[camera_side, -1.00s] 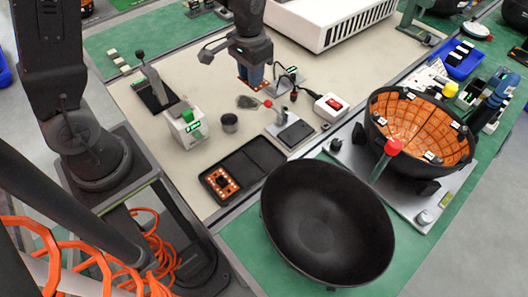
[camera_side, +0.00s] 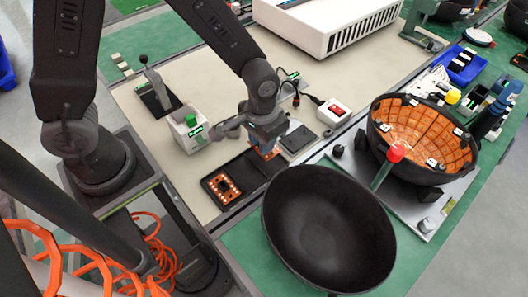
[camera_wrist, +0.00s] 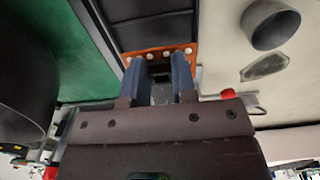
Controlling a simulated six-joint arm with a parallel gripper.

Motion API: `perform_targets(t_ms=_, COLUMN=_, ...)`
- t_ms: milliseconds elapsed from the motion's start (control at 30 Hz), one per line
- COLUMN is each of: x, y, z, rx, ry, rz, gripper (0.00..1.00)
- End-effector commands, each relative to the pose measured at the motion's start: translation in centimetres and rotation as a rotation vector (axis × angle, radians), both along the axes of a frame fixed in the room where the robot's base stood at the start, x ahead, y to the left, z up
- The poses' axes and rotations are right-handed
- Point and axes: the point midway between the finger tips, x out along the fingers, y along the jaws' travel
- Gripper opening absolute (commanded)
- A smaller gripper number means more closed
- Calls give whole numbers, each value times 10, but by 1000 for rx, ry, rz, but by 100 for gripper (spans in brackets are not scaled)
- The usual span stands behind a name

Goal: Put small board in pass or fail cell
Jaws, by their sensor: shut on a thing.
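My gripper (camera_side: 265,148) is shut on a small orange board (camera_side: 273,153). The board also shows in the wrist view (camera_wrist: 188,49), with white dots along its edge, between the two blue fingers (camera_wrist: 157,75). The black two-cell tray (camera_side: 208,181) lies on the bench. Its left cell holds an orange board with white spots (camera_side: 221,188). The held board is over or beside the back right end of the tray's right cell (camera_side: 244,173), which looks empty where visible. I cannot tell its height above the tray. Cell labels cannot be read.
A large black bowl (camera_side: 325,230) stands in front of the tray. An orange-lined bowl (camera_side: 420,130) stands at right.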

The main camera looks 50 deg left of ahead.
Motion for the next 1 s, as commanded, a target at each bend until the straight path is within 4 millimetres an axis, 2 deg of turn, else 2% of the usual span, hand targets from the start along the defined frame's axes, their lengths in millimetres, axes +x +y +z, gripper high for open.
perform_targets(t_ms=167, x=0, y=-7, z=-11, rx=1, ry=4, rz=1, gripper=0)
perform_targets(t_ms=400, x=0, y=-7, z=-42, rx=1, ry=4, rz=1, gripper=0)
perform_targets(t_ms=833, x=0, y=-7, z=-48, rx=0, ry=1, rz=0, gripper=0)
perform_targets(t_ms=867, x=0, y=-7, z=-47, rx=0, ry=0, rz=0, gripper=27)
perform_targets(t_ms=1000, x=0, y=-7, z=-47, rx=0, ry=0, rz=0, gripper=41)
